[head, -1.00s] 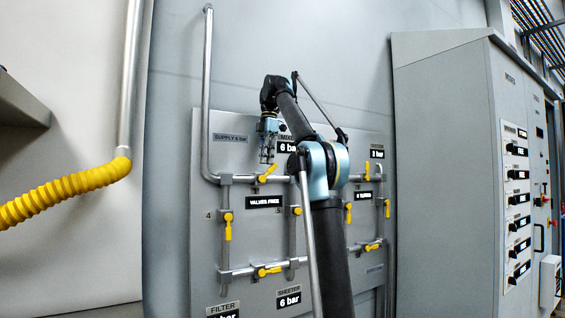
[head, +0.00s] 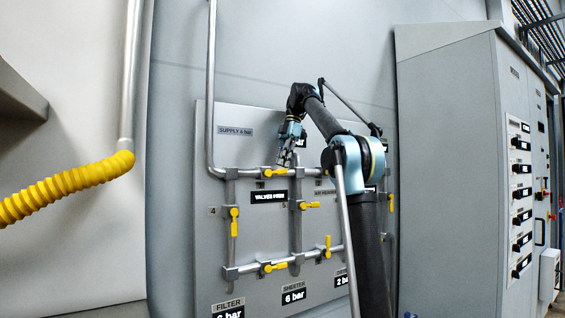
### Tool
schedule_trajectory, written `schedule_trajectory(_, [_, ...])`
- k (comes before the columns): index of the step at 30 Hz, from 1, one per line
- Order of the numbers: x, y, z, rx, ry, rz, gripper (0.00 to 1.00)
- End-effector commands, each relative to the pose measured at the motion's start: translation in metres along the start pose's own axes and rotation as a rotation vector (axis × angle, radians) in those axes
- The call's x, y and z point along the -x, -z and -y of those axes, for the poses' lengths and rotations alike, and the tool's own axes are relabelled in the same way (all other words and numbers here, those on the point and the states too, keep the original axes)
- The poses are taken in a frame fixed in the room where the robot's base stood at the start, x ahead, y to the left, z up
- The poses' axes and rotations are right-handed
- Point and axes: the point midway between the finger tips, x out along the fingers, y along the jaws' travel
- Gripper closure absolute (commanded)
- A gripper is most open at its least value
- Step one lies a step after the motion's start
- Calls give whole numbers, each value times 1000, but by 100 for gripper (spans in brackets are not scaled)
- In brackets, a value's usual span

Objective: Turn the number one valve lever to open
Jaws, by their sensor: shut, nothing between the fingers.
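A grey valve panel (head: 212,255) carries silver pipes with several yellow levers. The top lever (head: 275,172) lies about horizontal along the upper pipe; no readable number shows beside it, so I cannot tell which valve is number one. My gripper (head: 283,162) is shut and empty, fingers down, just above this lever in the picture; I cannot tell whether they touch. The left lever (head: 234,222) hangs vertical, the middle lever (head: 308,205) points right, the bottom lever (head: 273,267) is nearly level, and the lower right lever (head: 327,247) is upright. My arm hides part of the right side.
A "VALVES FREE" sign (head: 268,197) sits below the top lever. A yellow corrugated hose (head: 65,187) runs at the left. A grey cabinet (head: 447,170) with switches stands at the right.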

Motion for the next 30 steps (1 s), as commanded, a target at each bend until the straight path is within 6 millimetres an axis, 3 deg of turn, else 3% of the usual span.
schedule_trajectory(21, [-2,-2,0,1,0,0,100])
schedule_trajectory(28, [10,-4,-2,0,1,0,100])
schedule_trajectory(30, [13,-18,-2,-3,0,0,100])
